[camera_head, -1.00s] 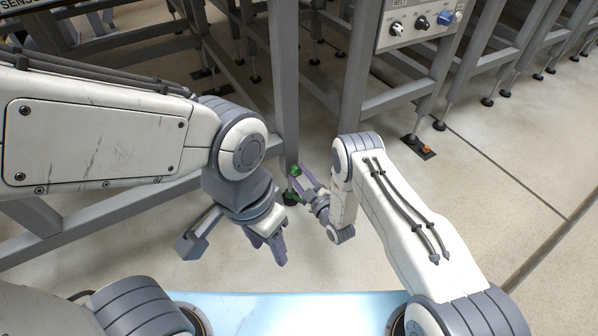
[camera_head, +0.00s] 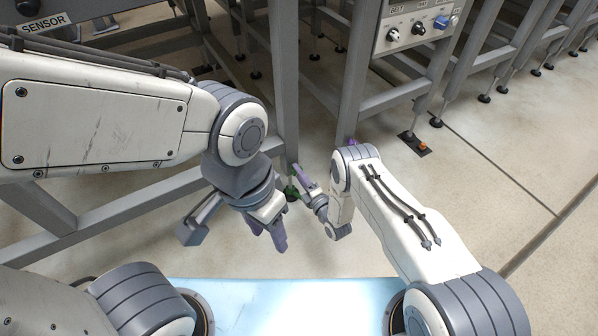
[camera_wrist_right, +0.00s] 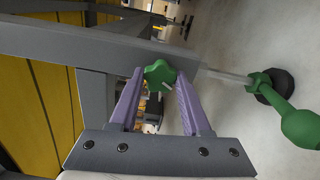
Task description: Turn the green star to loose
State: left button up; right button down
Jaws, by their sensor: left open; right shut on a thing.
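The green star (camera_wrist_right: 160,73) is a lobed knob beside a grey metal beam in the right wrist view. My right gripper (camera_wrist_right: 161,78) has its purple fingers on both sides of it and is shut on it. My left gripper (camera_head: 265,236) is open and empty, pointing down to the left of the right one.
A green lever (camera_wrist_right: 270,82) with a rounded end and a dark foot stands right of the star in the wrist view. Grey frame posts (camera_head: 285,90) rise behind the grippers. A control panel (camera_head: 420,22) with knobs is at the upper right. The floor right is largely clear.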

jog(key=shift+s+f+n+p, duration=0.1)
jog(key=shift+n+p, duration=0.7)
jog(key=shift+n, duration=1.4)
jog(key=shift+c, duration=1.8)
grip_release()
jog(key=p+v, duration=0.4)
jog(key=v, duration=0.6)
jog(key=shift+s+p, duration=0.2)
jog(key=shift+p, duration=0.1)
jog(key=shift+d, duration=0.1)
